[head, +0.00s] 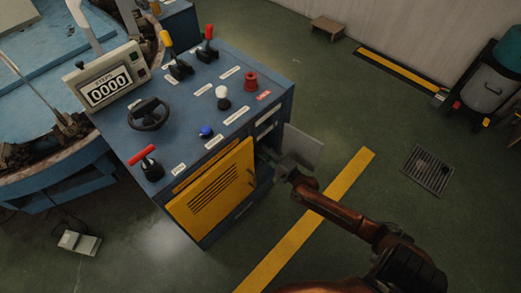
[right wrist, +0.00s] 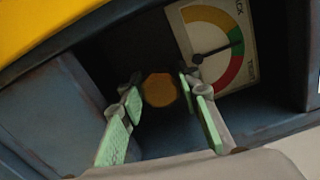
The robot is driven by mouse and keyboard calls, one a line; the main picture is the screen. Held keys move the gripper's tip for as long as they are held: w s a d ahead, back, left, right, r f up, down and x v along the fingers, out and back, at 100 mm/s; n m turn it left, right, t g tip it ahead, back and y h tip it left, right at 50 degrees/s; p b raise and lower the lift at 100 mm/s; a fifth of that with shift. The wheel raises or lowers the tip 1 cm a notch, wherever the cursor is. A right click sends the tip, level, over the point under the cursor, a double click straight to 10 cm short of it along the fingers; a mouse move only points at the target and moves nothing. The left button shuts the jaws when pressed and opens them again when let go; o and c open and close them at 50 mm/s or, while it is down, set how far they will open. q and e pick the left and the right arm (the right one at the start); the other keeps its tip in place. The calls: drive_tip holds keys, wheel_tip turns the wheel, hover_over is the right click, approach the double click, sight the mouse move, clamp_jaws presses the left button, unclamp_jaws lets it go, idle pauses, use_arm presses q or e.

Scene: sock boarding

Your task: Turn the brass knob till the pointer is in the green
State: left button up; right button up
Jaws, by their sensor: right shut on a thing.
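The brass knob (right wrist: 160,89) is an octagonal, dull gold disc inside a dark recess in the right wrist view. My right gripper (right wrist: 159,97) has its green-padded fingers on either side of the knob and is shut on it. The dial (right wrist: 215,45) stands just right of the knob, with yellow, green and red bands. Its dark pointer (right wrist: 214,51) points right, and its tip appears to lie at the green band. In the head view my right gripper (head: 284,165) reaches the console's near right side; its fingertips and the knob are hidden there. My left gripper is not in view.
The blue console (head: 190,120) has levers, a small handwheel and buttons on top, and a yellow vented panel (head: 212,188) in front. A grey plate (head: 304,148) stands out beside my right gripper. The recess walls are close around the fingers.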

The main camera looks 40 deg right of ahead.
drive_tip(key=shift+a+f, duration=0.1)
idle(0.3)
drive_tip(key=o, duration=1.2)
drive_tip(key=s+d, duration=0.1)
drive_tip(key=s, duration=1.1)
